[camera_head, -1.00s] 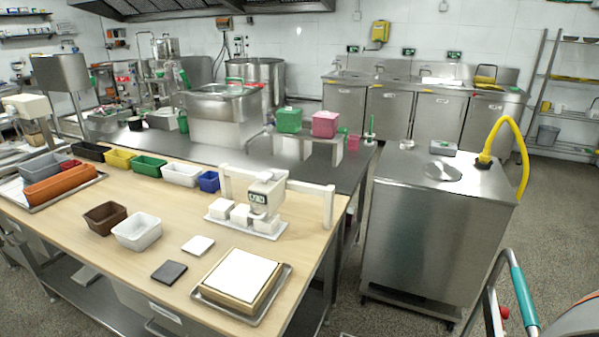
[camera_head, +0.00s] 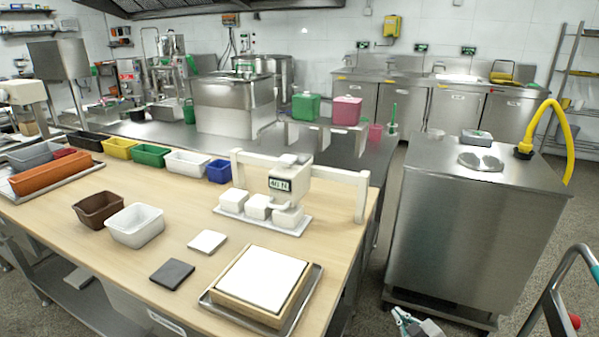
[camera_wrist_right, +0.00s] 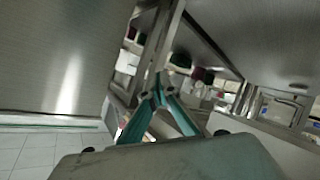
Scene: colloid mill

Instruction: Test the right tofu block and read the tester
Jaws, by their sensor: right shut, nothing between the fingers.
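The white tester (camera_head: 293,170) stands on the wooden table, with a small display (camera_head: 279,184) on its front. The display's characters look like "40 N" but are too small to read for sure. Three white tofu blocks sit in a row on a shallow tray (camera_head: 262,224) at the tester: the left block (camera_head: 232,200), the middle block (camera_head: 258,206) and the right block (camera_head: 288,216), which is under the tester's head. My right gripper (camera_head: 402,318) is low at the bottom edge, off the table and far from the blocks. In the right wrist view its teal fingers (camera_wrist_right: 157,88) are shut and empty. My left gripper is out of view.
A framed white slab (camera_head: 262,278), a dark square (camera_head: 172,273) and a white square (camera_head: 207,241) lie at the table's front. A white tub (camera_head: 136,226) and brown tub (camera_head: 98,208) stand left. A steel cabinet (camera_head: 465,235) stands right, across a floor gap.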

